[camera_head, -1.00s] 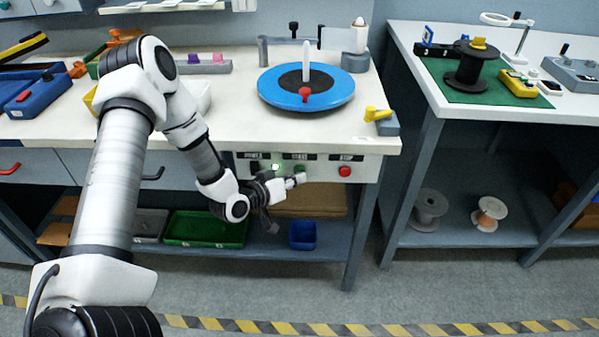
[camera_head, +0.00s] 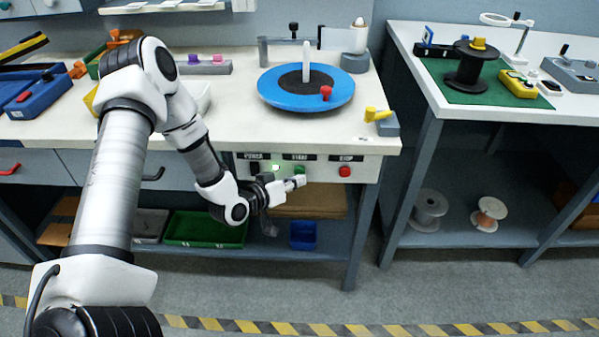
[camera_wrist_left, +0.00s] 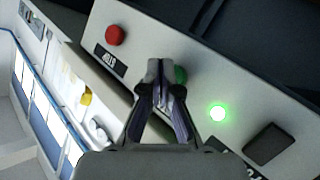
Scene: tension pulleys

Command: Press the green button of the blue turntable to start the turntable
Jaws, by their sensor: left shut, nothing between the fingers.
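The blue turntable (camera_head: 275,92) is on the white workbench, with a red knob (camera_head: 326,92) at its front right and a pale upright post at its middle. The green button (camera_head: 300,169) is on the bench's front panel, under a label, between a lit green lamp (camera_head: 275,168) and the red stop button (camera_head: 345,171). My left gripper (camera_head: 299,181) is shut and empty, its tips just below and in front of the green button. In the left wrist view the tips (camera_wrist_left: 160,72) partly hide the green button (camera_wrist_left: 181,75); I cannot tell whether they touch it. My right gripper is out of view.
A dark power switch (camera_head: 254,168) is left of the lamp. A grey block with a yellow lever (camera_head: 378,115) stands at the bench's right corner. A shelf below holds a green tray (camera_head: 205,230) and a blue bin (camera_head: 303,235). Open floor lies in front.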

